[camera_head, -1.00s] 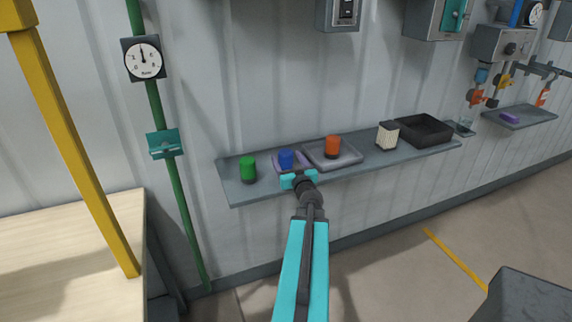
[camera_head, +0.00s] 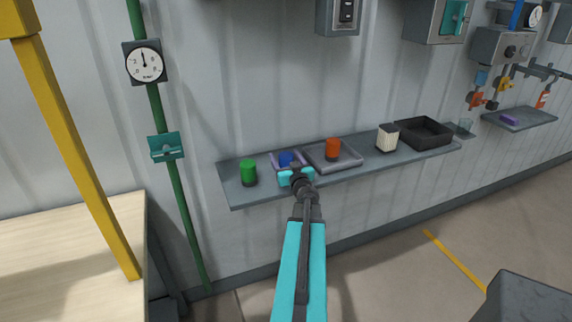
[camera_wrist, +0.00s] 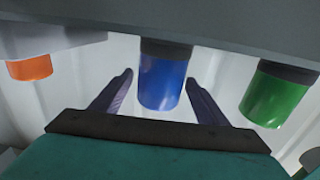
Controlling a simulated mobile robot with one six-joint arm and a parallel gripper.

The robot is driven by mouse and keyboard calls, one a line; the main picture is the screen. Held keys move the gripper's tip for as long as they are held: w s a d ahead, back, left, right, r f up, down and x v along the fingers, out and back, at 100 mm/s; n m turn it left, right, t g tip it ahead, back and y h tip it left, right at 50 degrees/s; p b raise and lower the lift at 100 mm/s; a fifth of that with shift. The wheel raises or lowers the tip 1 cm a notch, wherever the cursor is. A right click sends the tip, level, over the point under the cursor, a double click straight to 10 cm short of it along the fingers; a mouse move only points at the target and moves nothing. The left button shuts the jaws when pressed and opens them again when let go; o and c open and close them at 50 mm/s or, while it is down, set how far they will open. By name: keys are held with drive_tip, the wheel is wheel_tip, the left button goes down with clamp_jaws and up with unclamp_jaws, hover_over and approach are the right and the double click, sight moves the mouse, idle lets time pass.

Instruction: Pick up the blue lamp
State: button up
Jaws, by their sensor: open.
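In the wrist view, which shows things upside down, the blue lamp (camera_wrist: 162,82) appears between the two dark fingers of my open gripper (camera_wrist: 160,95). A gap shows on each side of the lamp. I cannot tell whether the fingertips reach fully past it.
A green lamp (camera_head: 248,172) stands left of the blue one. An orange lamp (camera_head: 333,148) stands on a grey tray (camera_head: 350,157) to the right. Farther right are a ribbed pale container (camera_head: 387,138) and a black bin (camera_head: 424,131). A green pipe (camera_head: 180,210) runs down the wall at left.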

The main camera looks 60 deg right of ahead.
drive_tip(key=shift+p+x, duration=0.3)
drive_tip(key=shift+x, duration=1.25)
drive_tip(key=c, duration=1.3)
drive_tip(key=shift+r, duration=0.1)
